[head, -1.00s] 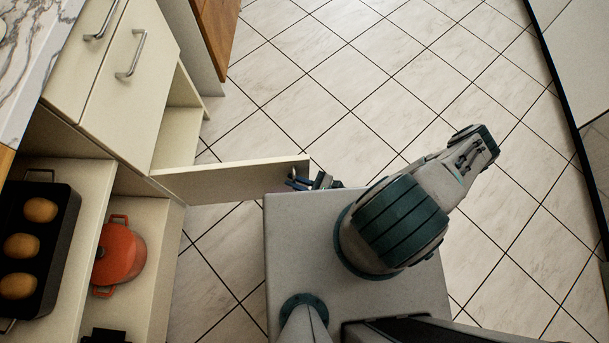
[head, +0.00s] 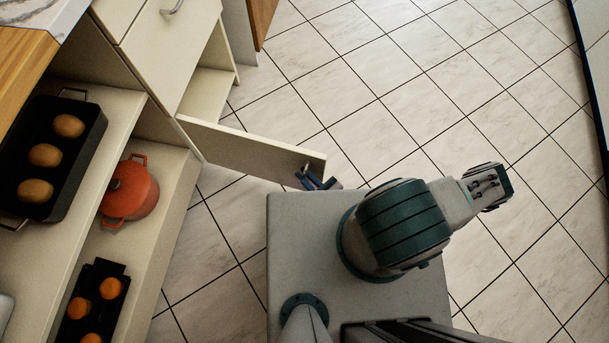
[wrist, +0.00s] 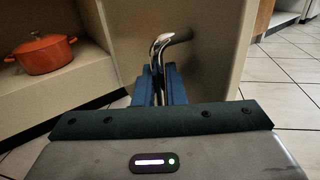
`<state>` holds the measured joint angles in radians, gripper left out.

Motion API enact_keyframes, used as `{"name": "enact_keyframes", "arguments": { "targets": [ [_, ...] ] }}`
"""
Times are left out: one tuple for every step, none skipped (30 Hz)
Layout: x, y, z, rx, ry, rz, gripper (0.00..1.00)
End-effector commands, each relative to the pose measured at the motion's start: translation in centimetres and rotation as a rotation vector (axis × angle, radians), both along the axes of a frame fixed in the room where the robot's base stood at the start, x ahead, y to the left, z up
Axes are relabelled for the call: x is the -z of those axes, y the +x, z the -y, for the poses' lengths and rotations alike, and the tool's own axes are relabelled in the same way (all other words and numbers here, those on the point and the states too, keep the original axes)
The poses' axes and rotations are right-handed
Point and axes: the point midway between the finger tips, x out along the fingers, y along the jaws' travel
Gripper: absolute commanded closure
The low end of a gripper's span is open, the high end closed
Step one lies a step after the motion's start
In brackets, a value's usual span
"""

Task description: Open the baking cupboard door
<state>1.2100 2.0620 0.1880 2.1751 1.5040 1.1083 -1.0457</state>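The cupboard door (head: 245,148) is a cream panel standing out from the cabinet front at a wide angle. Its cupboard's inside (head: 205,92) shows open beyond it in the head view. The door also fills the middle of the wrist view (wrist: 215,60). Its curved metal handle (wrist: 160,50) is near the free edge. My gripper (head: 317,182) is at that edge, on the handle side. In the wrist view, the blue fingers (wrist: 160,86) are closed around the handle's lower part. The fingertips are partly hidden by the gripper body.
Left of the door are open shelves with an orange pot (head: 130,190), a black pan (head: 90,150) of brown round items and a black tray (head: 75,315) of orange ones. A drawer front (head: 160,50) is above the cupboard. Tiled floor (head: 400,80) is clear beyond the door.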

Motion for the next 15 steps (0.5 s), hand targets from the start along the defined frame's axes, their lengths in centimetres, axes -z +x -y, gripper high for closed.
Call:
{"name": "enact_keyframes", "arguments": {
  "targets": [
    [-0.15, 0.11, 0.39, 0.009, -0.003, 0.006, 1.00],
    [-0.14, 0.12, 0.41, 0.010, -0.003, 0.005, 1.00],
    [-0.12, 0.12, 0.43, 0.010, -0.003, 0.005, 1.00],
    [-0.11, 0.11, 0.43, 0.010, -0.003, 0.005, 1.00],
    [-0.09, 0.11, 0.43, 0.010, -0.004, 0.005, 0.86],
    [-0.07, 0.11, 0.43, 0.009, -0.004, 0.005, 0.75],
    [-0.06, 0.09, 0.40, 0.008, -0.005, 0.004, 0.68],
    [-0.05, 0.07, 0.35, 0.006, -0.005, 0.004, 0.68],
    [-0.03, 0.04, 0.27, 0.004, -0.004, 0.003, 0.68],
    [-0.02, 0.02, 0.21, 0.002, -0.004, 0.003, 0.68],
    [-0.01, 0.00, 0.16, 0.000, -0.004, 0.003, 0.68],
    [0.00, -0.02, 0.10, -0.002, -0.003, 0.003, 0.68],
    [0.01, -0.04, 0.06, -0.003, -0.004, 0.002, 0.68],
    [0.02, -0.05, 0.03, -0.004, -0.004, 0.002, 0.68],
    [0.03, -0.06, 0.00, -0.004, -0.004, 0.002, 0.68]
  ]
}}
